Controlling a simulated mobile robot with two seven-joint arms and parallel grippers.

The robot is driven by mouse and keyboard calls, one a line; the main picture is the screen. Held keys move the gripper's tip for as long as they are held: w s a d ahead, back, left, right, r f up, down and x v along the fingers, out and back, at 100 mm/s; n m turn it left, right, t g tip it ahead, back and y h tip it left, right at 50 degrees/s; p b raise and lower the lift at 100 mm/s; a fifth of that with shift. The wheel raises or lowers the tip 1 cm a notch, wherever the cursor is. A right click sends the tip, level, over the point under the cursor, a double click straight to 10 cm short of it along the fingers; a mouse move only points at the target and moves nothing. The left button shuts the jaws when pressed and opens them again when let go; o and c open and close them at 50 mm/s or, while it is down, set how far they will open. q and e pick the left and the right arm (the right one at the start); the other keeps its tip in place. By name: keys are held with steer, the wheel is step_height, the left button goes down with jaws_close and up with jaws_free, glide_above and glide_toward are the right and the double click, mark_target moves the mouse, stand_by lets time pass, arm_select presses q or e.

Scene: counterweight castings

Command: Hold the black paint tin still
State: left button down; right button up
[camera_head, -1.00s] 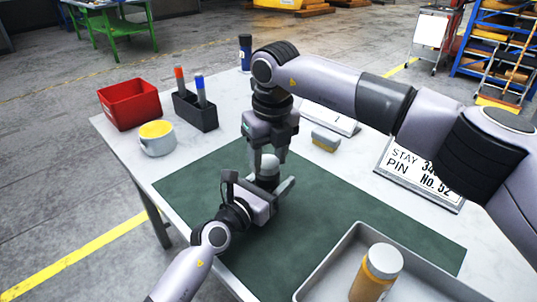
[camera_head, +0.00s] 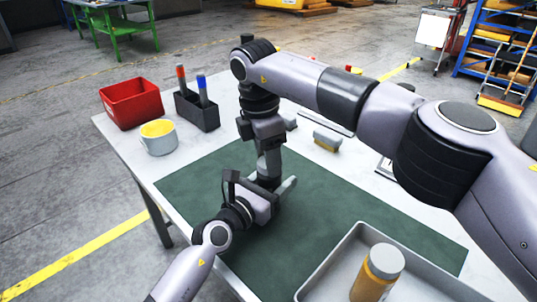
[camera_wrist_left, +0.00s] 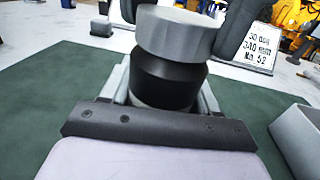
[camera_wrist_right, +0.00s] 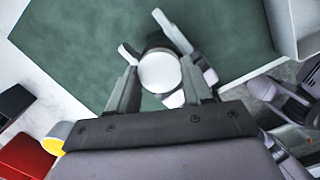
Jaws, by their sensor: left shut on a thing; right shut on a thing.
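The black paint tin (camera_wrist_left: 165,82) stands upright on the green mat (camera_head: 330,215), its pale grey lid (camera_wrist_left: 175,35) on top. In the head view the grippers mostly hide it. My left gripper (camera_head: 268,193) is shut around its dark body from the side, a finger on either side in the left wrist view. My right gripper (camera_head: 269,160) points down from above, shut on the lid; in the right wrist view the round lid (camera_wrist_right: 160,72) sits between its fingers.
A grey tray (camera_head: 325,262) with an orange, white-capped jar (camera_head: 377,275) is at front right. A white pot of yellow paint (camera_head: 159,139), a red bin (camera_head: 131,104) and a dark marker holder (camera_head: 197,112) stand at back left.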

arm_select(q)
steer(key=shift+f, duration=0.1)
arm_select(e)
steer(key=m, duration=0.4)
steer(key=shift+m+g, duration=0.3)
steer(key=shift+m, duration=0.1)
steer(key=o, duration=1)
steer(key=shift+r, duration=0.1)
steer(key=shift+r, duration=2.2)
steer(key=shift+c, duration=0.4)
